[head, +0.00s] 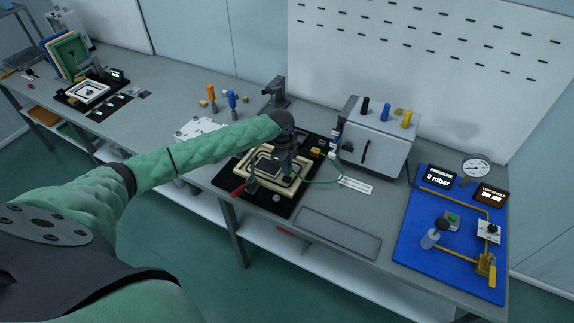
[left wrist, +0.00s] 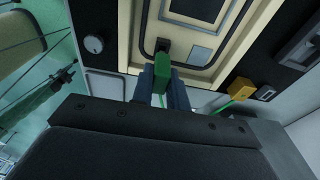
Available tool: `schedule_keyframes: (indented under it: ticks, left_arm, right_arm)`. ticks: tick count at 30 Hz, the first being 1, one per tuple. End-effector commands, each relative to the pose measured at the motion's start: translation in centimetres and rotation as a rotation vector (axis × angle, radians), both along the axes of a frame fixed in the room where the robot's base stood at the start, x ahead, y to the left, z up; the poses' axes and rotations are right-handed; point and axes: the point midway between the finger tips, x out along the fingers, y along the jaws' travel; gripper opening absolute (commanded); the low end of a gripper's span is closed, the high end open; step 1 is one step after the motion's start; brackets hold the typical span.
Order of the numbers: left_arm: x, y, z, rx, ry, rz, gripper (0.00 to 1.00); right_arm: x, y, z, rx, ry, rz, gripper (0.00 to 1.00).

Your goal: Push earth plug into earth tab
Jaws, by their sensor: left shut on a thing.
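My left gripper (head: 286,180) is over the cream-framed panel (head: 238,175) on the black fixture. In the left wrist view its two blue-grey fingers (left wrist: 163,88) are shut on a green plug (left wrist: 162,72). The plug's front end points at a small dark piece (left wrist: 162,46) at the panel frame's edge, possibly the earth tab. The plug looks very close to it; I cannot tell whether they touch. A green lead (head: 322,182) runs from the gripper area towards the grey box. My right gripper is not in view.
The grey box (head: 375,140) with coloured posts stands right of the fixture. A yellow block (left wrist: 242,88) sits beside the panel. A blue pressure board (head: 415,240) lies farther right. A grey tray (head: 338,235) lies in front. Orange and blue drivers (head: 232,103) stand behind my arm.

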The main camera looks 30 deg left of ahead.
Motion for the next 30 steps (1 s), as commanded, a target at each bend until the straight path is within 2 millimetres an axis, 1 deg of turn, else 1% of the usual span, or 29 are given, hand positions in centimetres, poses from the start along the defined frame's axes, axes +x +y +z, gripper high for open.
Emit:
schedule_keyframes:
  ticks: [11,24,30]
  left_arm:
    - [0.01,0.0,-0.02,0.0,0.0,0.0,0.0]
    - [0.01,0.01,-0.01,0.0,0.0,0.0,0.0]
    - [0.02,0.01,-0.04,0.0,0.0,0.0,0.0]
  right_arm:
    - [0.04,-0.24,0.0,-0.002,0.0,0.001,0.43]
    - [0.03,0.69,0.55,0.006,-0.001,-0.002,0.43]
    - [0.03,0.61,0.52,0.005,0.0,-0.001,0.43]
